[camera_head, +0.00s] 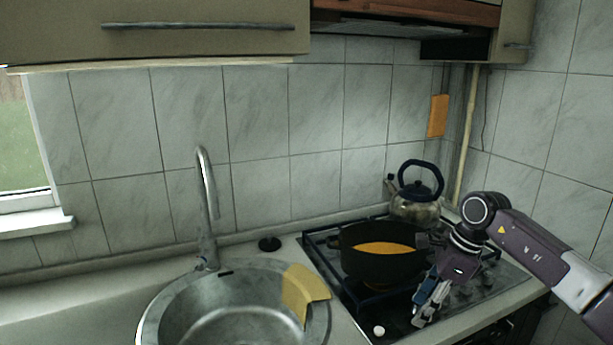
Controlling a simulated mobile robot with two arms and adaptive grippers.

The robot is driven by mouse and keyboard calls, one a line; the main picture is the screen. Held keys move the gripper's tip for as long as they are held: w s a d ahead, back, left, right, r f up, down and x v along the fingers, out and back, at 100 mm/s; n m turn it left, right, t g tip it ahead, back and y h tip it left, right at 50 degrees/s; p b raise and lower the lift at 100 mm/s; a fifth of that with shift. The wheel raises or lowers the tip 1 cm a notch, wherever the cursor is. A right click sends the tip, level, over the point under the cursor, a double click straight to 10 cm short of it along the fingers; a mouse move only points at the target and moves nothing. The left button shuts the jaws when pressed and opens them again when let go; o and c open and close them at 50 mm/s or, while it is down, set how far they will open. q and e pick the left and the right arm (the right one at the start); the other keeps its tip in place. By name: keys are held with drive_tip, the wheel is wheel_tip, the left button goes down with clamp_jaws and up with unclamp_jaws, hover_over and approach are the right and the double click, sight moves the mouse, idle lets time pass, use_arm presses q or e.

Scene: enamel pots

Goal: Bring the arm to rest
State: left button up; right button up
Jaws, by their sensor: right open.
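My right arm comes in from the right, over the front right of the stove (350,301). My right gripper (424,318) is open and points down, with nothing seen between its fingers. It is in front of and right of a dark pot (375,265) with something orange inside. A gap between the gripper and the pot is hard to judge from this angle. My left gripper is not in view.
A kettle (415,208) with a dark blue handle stands at the back of the stove. A round metal sink (175,300) with a tall faucet (207,205) is to the left, a yellow cloth (303,290) over its rim. A cabinet (160,30) hangs above.

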drive_tip(key=s+a+t+y, duration=0.15)
drive_tip(key=a+y, duration=0.55)
drive_tip(key=a, duration=1.4)
drive_tip(key=s+a+r+m+t+y, duration=0.3)
drive_tip(key=a+r+m+t+y, duration=0.35)
drive_tip(key=a+r+m, duration=0.35)
drive_tip(key=w+d+f+m+t+h, duration=0.25)
drive_tip(key=d+m+t+h, duration=0.85)
drive_tip(key=m, duration=0.9)
drive_tip(key=s+d+f+m+g+h, duration=0.5)
drive_tip(key=s+d+f+m, duration=0.1)
drive_tip(key=d+f+m, duration=0.6)
drive_tip(key=s+d+f+m+g, duration=0.15)
drive_tip(key=s+f+g, duration=0.35)
drive_tip(key=s, duration=0.5)
drive_tip(key=s+d+f+m+g, duration=0.1)
drive_tip(key=s+f+m+g, duration=0.2)
drive_tip(key=s+f, duration=0.45)
drive_tip(key=s+d+f+m+g, duration=0.15)
drive_tip(key=s+f+g, duration=0.25)
drive_tip(key=s, duration=0.7)
wheel_tip(320, 180, down, 26)
drive_tip(key=s+a+g, duration=0.1)
drive_tip(key=s+d+f+g, duration=0.1)
drive_tip(key=s+d+f, duration=0.2)
drive_tip(key=s+f, duration=1.4)
drive_tip(key=shift+s+h, duration=0.35)
drive_tip(key=shift+s, duration=0.1)
